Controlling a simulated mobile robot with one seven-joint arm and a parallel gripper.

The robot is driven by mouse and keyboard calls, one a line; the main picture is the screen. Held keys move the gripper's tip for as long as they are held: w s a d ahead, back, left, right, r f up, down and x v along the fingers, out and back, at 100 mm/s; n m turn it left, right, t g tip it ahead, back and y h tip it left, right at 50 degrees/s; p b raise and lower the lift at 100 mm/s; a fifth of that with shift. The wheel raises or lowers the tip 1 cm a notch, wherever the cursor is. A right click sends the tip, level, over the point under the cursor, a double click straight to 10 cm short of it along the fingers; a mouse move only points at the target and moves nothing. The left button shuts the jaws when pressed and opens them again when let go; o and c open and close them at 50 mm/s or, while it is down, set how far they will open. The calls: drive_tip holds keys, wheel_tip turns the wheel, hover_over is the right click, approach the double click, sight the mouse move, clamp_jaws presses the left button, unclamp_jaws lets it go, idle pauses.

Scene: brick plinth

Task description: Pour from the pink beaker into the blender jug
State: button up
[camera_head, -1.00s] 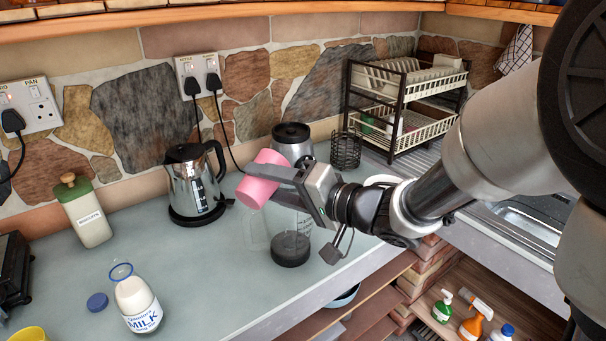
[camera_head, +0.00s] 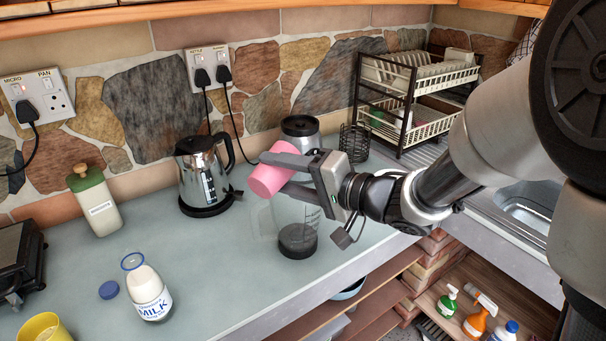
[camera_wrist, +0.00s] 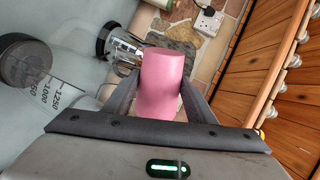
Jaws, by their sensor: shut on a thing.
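The pink beaker (camera_head: 270,177) is held tilted in the air, above and a little left of the blender jug in the head view. My gripper (camera_head: 277,172) is shut on it, one finger on each side. The wrist view shows the beaker (camera_wrist: 162,84) between the fingers. The blender jug (camera_head: 291,214) is clear with a dark bottom and stands on the counter; its upper part is partly hidden behind the beaker and gripper. Its scale marks show in the wrist view (camera_wrist: 58,93). I cannot see inside the beaker, and no stream shows.
A steel kettle (camera_head: 200,178) stands left of the beaker. The blender base (camera_head: 300,130) and a wire holder (camera_head: 354,142) are behind. A dish rack (camera_head: 410,95) stands back right.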

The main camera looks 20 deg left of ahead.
drive_tip(key=shift+w+d+f+m, duration=0.1)
drive_tip(key=shift+w+d+m, duration=0.05)
drive_tip(key=shift+w+m, duration=0.2)
drive_tip(key=shift+w+p, duration=0.15)
drive_tip(key=shift+p, duration=0.5)
drive_tip(key=shift+w+d+r+m+g+p, duration=0.15)
drive_tip(key=shift+r+m+p, duration=0.15)
drive_tip(key=shift+p, duration=0.65)
drive_tip(key=shift+w+a+r+m+g+p, duration=0.1)
drive_tip(key=shift+r+m+g+p, duration=0.2)
drive_tip(key=shift+p, duration=0.6)
drive_tip(key=shift+w+d+f+m+p, duration=0.15)
drive_tip(key=shift+f+m+p, duration=0.2)
drive_tip(key=shift+p, duration=0.45)
drive_tip(key=shift+w+a+f+m+p, duration=0.15)
drive_tip(key=shift+m+p, duration=0.25)
drive_tip(key=shift+p, duration=0.35)
drive_tip(key=shift+w+d+r+m+g+p, duration=0.3)
drive_tip(key=shift+m+p, duration=0.5)
drive_tip(key=shift+p, duration=1)
drive_tip(key=shift+w+d+r+m+g+y, duration=0.1)
drive_tip(key=shift+w+r+m+g+y, duration=0.15)
drive_tip(key=shift+w+m, duration=0.35)
drive_tip(key=shift+w+d+r+m+g+y, duration=0.1)
drive_tip(key=shift+w+r+m+g+y, duration=0.15)
drive_tip(key=shift+m, duration=0.55)
